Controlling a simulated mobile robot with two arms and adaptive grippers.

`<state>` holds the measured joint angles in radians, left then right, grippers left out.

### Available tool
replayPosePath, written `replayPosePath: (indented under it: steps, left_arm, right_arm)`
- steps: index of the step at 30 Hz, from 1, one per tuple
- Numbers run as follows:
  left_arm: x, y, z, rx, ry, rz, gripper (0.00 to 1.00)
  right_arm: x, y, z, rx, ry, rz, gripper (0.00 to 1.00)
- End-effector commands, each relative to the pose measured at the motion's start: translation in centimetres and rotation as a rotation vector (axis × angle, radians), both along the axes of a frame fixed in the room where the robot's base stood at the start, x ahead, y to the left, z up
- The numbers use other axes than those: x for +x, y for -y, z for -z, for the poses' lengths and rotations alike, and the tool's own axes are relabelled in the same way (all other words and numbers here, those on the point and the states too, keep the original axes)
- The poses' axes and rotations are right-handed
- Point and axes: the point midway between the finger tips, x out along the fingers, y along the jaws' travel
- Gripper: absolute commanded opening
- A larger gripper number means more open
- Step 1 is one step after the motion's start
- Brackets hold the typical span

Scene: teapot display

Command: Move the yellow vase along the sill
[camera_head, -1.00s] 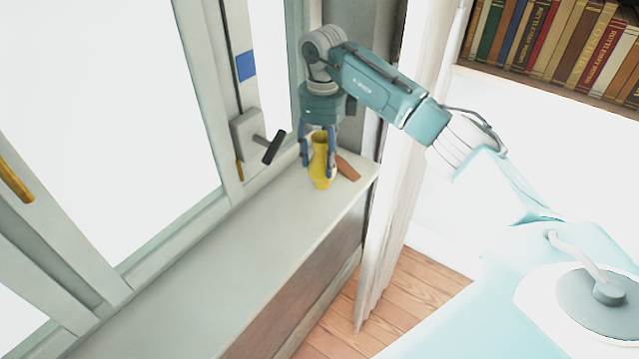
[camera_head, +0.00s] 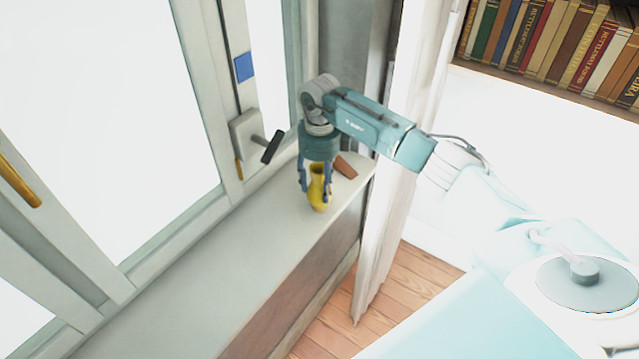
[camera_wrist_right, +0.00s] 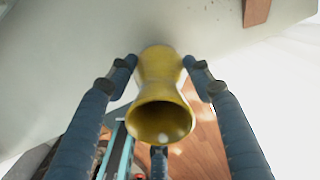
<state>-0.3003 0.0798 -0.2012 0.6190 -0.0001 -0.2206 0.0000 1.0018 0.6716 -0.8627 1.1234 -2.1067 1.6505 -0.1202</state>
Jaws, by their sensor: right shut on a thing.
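The yellow vase (camera_head: 319,190) is near the far end of the pale window sill (camera_head: 225,245), close to its front edge. My right gripper (camera_head: 315,188) points down from above and is shut on the vase, with a finger on each side. In the right wrist view the vase (camera_wrist_right: 160,115) is between the two blue fingers (camera_wrist_right: 158,75), its open mouth toward the camera. Whether its base touches the sill is hard to tell. My left gripper is not in view.
A brown block (camera_head: 346,166) lies on the sill behind the vase. A window handle (camera_head: 272,147) juts out left of the gripper. A white curtain (camera_head: 385,235) hangs at the right end. The near part of the sill is clear.

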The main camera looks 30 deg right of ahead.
Motion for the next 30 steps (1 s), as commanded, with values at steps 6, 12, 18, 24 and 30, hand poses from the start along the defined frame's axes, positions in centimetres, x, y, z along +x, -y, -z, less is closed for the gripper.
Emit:
replayPosePath:
  steps: [6, 12, 18, 24, 30]
  left_arm:
    - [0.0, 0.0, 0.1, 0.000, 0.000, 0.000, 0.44]
    - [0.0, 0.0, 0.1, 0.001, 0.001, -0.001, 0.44]
    - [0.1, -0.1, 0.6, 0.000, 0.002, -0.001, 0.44]
    - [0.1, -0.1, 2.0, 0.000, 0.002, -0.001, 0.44]
    - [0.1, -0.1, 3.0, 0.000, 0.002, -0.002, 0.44]
  right_arm:
    - [0.0, 0.0, 0.1, 0.000, -0.001, 0.001, 0.69]
    - [0.0, 0.0, 0.1, 0.000, 0.000, 0.001, 0.69]
    - [0.1, 0.1, -1.4, 0.000, 0.003, 0.000, 0.69]
    - [0.2, 0.1, -5.5, -0.001, 0.006, 0.000, 0.69]
    - [0.1, 0.0, -9.5, 0.000, 0.004, 0.001, 0.69]
